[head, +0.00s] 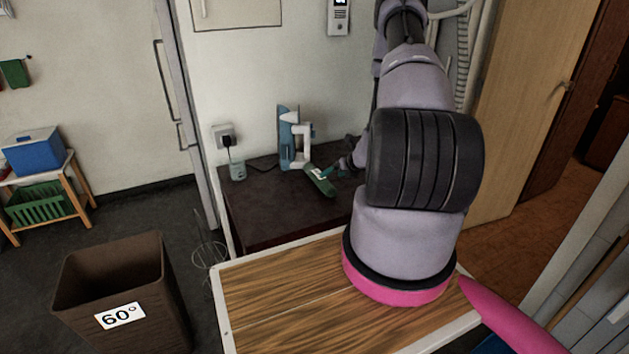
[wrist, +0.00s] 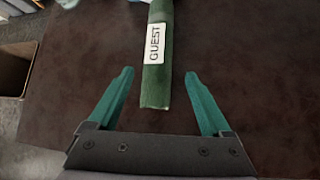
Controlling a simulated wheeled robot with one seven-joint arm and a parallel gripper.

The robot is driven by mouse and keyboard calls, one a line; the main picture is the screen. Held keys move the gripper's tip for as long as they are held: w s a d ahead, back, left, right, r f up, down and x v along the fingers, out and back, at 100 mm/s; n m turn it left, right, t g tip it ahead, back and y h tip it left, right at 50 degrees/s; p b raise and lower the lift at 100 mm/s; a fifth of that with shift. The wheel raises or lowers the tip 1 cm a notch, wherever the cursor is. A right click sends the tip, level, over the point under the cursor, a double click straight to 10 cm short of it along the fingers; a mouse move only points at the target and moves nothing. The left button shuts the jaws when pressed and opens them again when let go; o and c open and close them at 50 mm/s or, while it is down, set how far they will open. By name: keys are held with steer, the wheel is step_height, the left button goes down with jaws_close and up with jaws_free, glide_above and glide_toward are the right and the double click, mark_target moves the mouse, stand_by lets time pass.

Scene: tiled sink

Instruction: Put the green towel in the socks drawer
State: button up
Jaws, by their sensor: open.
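The green towel (head: 319,181) is a narrow green roll or folded strip lying on the dark tabletop in the head view. In the wrist view the green towel (wrist: 157,85) has a white label reading "GUEST", and its near end shows between my fingertips. My gripper (wrist: 158,75) is open, with a teal finger on each side of that end and gaps on both sides. In the head view my gripper (head: 336,171) is small, just right of the towel. Height above the towel is hard to tell. No drawer labelled for socks can be made out.
A blue and white device (head: 289,137) stands behind the towel, and a small cup (head: 237,170) is at the left. A brown bin marked "60°" (head: 80,287) stands on the floor. A wooden top (head: 270,290) is in front. Another green cloth (head: 15,73) hangs at far left.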

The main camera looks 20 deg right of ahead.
mark_target(321, 179)
steer(key=x, duration=0.9)
steer(key=shift+w+a+r, duration=0.15)
jaws_close()
